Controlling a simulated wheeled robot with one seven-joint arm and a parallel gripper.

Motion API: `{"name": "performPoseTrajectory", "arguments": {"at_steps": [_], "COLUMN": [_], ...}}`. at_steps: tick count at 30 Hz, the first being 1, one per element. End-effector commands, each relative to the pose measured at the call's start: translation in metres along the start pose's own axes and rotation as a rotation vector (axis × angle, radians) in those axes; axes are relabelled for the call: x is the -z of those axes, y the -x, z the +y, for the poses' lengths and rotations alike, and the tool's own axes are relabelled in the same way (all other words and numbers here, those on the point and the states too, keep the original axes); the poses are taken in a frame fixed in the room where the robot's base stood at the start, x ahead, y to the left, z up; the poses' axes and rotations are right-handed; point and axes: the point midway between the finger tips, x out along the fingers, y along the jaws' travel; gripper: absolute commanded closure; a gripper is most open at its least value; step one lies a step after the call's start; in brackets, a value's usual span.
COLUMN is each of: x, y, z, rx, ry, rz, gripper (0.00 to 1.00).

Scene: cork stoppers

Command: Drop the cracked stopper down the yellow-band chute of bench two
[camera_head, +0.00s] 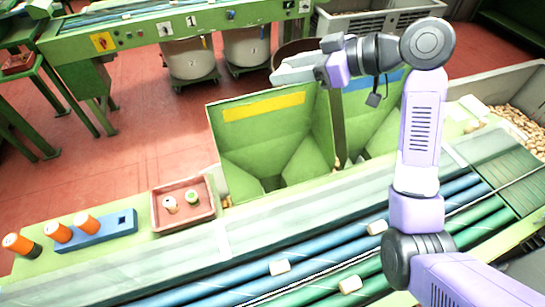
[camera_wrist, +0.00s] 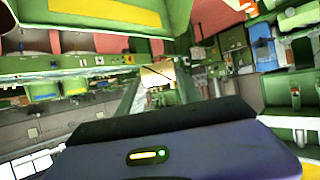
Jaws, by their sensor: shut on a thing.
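My gripper (camera_head: 282,74) is above and behind the yellow-banded chute, near its upper right edge, in the head view. In the wrist view it is shut on a pale stopper (camera_wrist: 157,75) with a dark crack line across it. The stopper is hidden in the head view. The yellow-band chute (camera_head: 232,140) is a green, open-topped hopper with a yellow stripe (camera_head: 263,107) on its back wall. A yellow band (camera_wrist: 107,10) also shows at the top of the wrist view.
A blue-banded chute (camera_head: 358,118) stands to the right, partly behind my arm. Several stoppers lie on the blue and green conveyor rollers (camera_head: 330,255) in front. A red tray (camera_head: 155,207) holds two small items. A blue block (camera_head: 92,234) and orange-capped cylinders are at left.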

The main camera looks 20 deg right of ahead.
Motion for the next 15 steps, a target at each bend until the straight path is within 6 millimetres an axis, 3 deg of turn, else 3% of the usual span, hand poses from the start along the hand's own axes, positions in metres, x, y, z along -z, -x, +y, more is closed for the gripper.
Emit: {"name": "performPoseTrajectory", "arguments": {"at_steps": [7, 15], "x": [-0.031, -0.038], "y": [-0.015, -0.018], "z": [0.000, 0.000], "rx": [0.000, 0.000], "ry": [-0.001, 0.000], "rz": [0.000, 0.000], "gripper": [0.95, 0.95]}}
